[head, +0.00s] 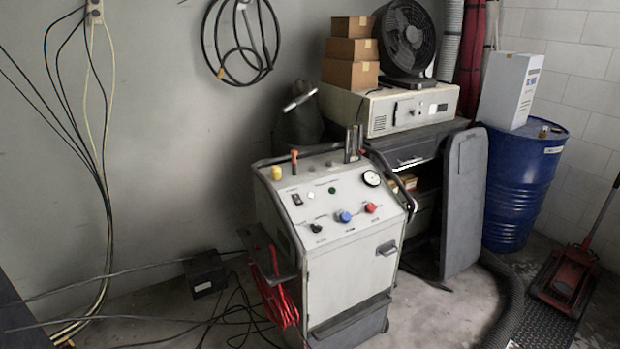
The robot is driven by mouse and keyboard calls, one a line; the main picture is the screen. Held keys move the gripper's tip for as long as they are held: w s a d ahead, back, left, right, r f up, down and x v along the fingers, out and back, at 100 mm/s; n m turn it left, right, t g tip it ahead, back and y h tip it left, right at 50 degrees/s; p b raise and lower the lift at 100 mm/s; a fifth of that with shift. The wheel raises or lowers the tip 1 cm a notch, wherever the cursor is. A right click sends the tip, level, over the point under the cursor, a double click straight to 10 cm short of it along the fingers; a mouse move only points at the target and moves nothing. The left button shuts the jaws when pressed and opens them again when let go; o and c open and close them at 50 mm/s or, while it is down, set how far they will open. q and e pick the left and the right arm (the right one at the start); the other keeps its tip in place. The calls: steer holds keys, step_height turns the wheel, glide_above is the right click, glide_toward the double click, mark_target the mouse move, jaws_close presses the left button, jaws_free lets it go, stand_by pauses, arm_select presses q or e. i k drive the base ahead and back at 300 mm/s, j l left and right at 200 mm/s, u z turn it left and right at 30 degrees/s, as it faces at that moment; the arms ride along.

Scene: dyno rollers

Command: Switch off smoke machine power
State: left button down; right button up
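A white wheeled machine (345,278) with a sloped control panel stands upright in the middle of the head view; it appears to be the smoke machine. A small black rocker switch (297,199) is at the left of its panel; its on or off position is too small to tell. A small green light or button (332,190) is to its right. Black, blue and red knobs sit along the lower panel, with a round gauge (371,178) at the upper right. Neither of my grippers is in view.
Red cable (277,290) hangs on the machine's left side. Black cables and a small black box (206,273) lie on the floor to the left. A dark cabinet (420,143), a blue drum (517,185) and a red floor jack (563,280) stand to the right.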

mark_target(297, 199)
steer(key=i+j+z, duration=0.1)
steer(key=i, duration=0.4)
steer(key=i+j+z, duration=0.15)
steer(key=i+j, duration=0.25)
steer(key=i+j+z, duration=0.1)
steer(key=i+j, duration=0.2)
steer(key=i, duration=0.2)
